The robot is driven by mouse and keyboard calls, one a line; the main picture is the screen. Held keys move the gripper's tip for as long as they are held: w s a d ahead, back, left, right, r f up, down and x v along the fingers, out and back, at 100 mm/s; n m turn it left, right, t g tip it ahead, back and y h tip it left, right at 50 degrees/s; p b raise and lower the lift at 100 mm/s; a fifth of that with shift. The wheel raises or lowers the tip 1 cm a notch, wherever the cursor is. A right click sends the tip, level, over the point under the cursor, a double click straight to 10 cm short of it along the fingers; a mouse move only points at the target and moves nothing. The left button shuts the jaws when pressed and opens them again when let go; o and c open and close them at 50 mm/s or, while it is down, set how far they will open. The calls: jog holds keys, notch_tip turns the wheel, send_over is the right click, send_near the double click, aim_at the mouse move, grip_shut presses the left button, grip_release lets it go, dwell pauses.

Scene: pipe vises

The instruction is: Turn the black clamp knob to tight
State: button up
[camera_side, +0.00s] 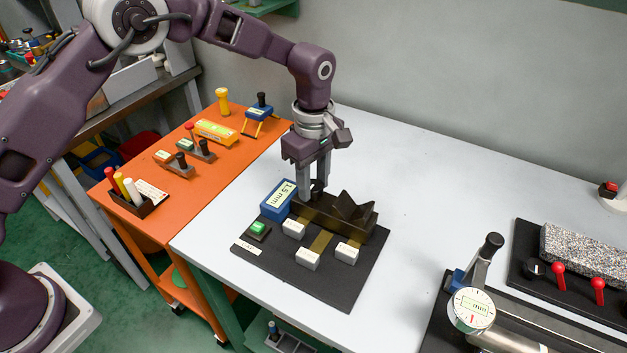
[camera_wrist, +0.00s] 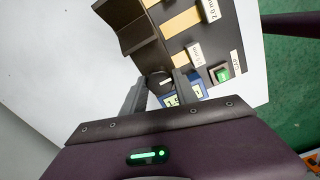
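A black knob (camera_wrist: 159,79) stands at the end of a dark vise with a V-shaped jaw (camera_side: 352,207), on a black board (camera_side: 345,290). My gripper (camera_side: 313,190) points down over the knob end of the vise, its fingers apart. In the wrist view the knob shows between the two fingertips (camera_wrist: 160,82); I cannot tell whether they touch it. In the side view the fingers partly hide the knob. A blue display (camera_side: 279,200) reading 1.5 mm stands beside it.
The board also carries a green button (camera_side: 258,229) and several white labels (camera_side: 308,259). At the right are a dial gauge (camera_side: 470,309) with a black-handled lever and a fixture with red levers (camera_side: 559,269). An orange cart (camera_side: 190,205) stands at the left. The white table behind the board is clear.

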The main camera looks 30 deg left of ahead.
grip_shut()
